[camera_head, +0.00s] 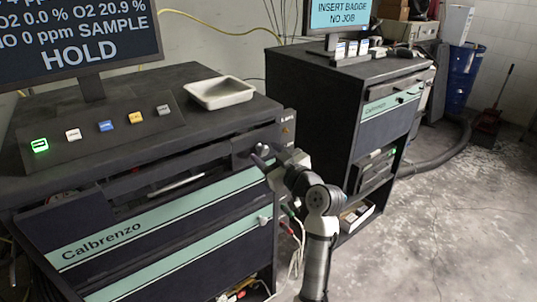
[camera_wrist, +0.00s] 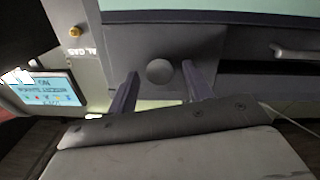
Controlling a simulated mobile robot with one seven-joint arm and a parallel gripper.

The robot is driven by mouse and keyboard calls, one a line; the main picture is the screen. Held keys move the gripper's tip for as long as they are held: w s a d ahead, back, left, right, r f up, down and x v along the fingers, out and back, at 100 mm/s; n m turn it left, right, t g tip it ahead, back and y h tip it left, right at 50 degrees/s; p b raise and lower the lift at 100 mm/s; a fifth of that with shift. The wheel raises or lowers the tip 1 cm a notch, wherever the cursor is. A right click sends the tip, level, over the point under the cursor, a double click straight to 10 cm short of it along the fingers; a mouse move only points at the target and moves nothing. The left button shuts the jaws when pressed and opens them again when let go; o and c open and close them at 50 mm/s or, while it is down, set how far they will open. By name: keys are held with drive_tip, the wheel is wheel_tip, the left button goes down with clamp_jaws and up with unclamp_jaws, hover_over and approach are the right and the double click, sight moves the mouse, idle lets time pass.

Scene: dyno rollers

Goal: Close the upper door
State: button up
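The upper door (camera_head: 152,222) is the dark front panel with a green "Calbrenzo" band on the near cabinet. A dark gap shows above it, with a light bar inside, so it appears to lean open. A round grey knob (camera_wrist: 160,72) sits on a dark panel in the wrist view. My gripper (camera_wrist: 160,90) is open, one finger on each side of that knob, with visible space on both sides. In the head view my gripper (camera_head: 265,158) is at the panel's upper right corner, partly hiding the knob.
A lower door (camera_head: 190,252) with its own knob (camera_head: 263,219) is beneath. A white tray (camera_head: 219,92) and a button panel (camera_head: 105,128) are on the cabinet top. A second cabinet (camera_head: 345,110) stands behind my arm. The floor on the right is mostly clear.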

clamp_jaws()
drive_tip(key=shift+w+a+r+b, duration=0.2)
drive_tip(key=shift+w+a+b, duration=0.15)
drive_tip(key=shift+w, duration=0.2)
drive_tip(key=shift+w+a+r+b, duration=0.15)
drive_tip(key=shift+w+a+b, duration=0.1)
drive_tip(key=shift+w+a, duration=0.25)
drive_tip(key=shift+d+r, duration=0.15)
drive_tip(key=shift+d, duration=0.05)
drive_tip(key=shift+o, duration=0.5)
unclamp_jaws()
drive_tip(key=shift+a, duration=0.15)
drive_tip(key=shift+s+d+f, duration=0.15)
drive_tip(key=shift+d+f, duration=0.05)
drive_tip(key=b+v, duration=0.4)
drive_tip(key=v, duration=0.9)
drive_tip(key=shift+s+r, duration=0.15)
drive_tip(key=shift+s, duration=0.05)
